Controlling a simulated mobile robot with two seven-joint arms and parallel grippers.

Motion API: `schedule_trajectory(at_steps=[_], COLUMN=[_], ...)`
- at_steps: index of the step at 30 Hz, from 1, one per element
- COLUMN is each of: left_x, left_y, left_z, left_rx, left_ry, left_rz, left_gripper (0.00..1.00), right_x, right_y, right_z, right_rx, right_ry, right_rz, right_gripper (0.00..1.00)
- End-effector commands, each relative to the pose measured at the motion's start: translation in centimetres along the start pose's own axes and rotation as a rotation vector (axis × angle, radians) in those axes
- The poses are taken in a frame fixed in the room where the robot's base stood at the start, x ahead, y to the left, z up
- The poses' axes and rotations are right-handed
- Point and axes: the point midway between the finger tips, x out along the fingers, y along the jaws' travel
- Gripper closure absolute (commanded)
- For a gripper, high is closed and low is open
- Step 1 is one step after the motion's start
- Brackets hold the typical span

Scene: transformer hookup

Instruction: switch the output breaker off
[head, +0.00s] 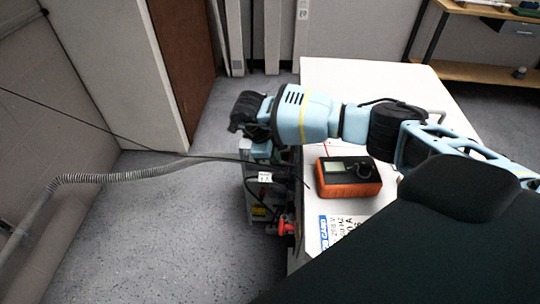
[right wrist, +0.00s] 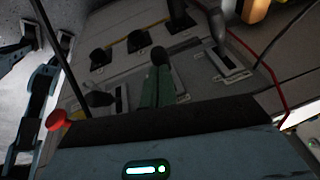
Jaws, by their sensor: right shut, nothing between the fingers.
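The transformer unit (head: 258,207) stands beside the left edge of the white table, partly covered by my right arm. My right gripper (right wrist: 158,65) is shut and empty, its dark green fingers over the unit's grey panel (right wrist: 190,75). In the head view its fingertips are hidden. Black switches or knobs stand in a slanting row on the panel, one of them a black lever (right wrist: 97,60) left of the fingers. I cannot tell which is the output breaker, its position, or whether the fingertips touch anything. My left gripper is not in view.
An orange meter (head: 348,190) and a printed sheet (head: 338,228) lie on the white table (head: 325,75). A red knob (head: 286,228) sits low on the unit's front. A grey corrugated hose (head: 130,174) and thin cables run to the unit.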

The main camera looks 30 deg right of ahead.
Motion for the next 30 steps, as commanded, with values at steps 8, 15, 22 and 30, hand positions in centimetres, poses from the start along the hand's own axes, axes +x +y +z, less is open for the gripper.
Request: schedule_trajectory(at_steps=[8,15,22,30], left_x=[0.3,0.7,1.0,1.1], left_y=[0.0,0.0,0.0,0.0], left_z=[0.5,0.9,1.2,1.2], left_rx=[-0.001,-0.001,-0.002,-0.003], left_ry=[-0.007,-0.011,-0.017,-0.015], left_rz=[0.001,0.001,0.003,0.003], left_gripper=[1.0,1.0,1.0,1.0], right_x=[1.6,3.0,4.2,5.0], right_y=[0.1,0.5,0.7,0.9], right_z=[0.6,1.6,2.2,2.5], right_rx=[0.0,0.0,0.001,0.001], right_ry=[0.002,0.001,0.002,0.001], right_rz=[0.001,0.001,0.0,0.0], right_gripper=[1.0,1.0,1.0,1.0])
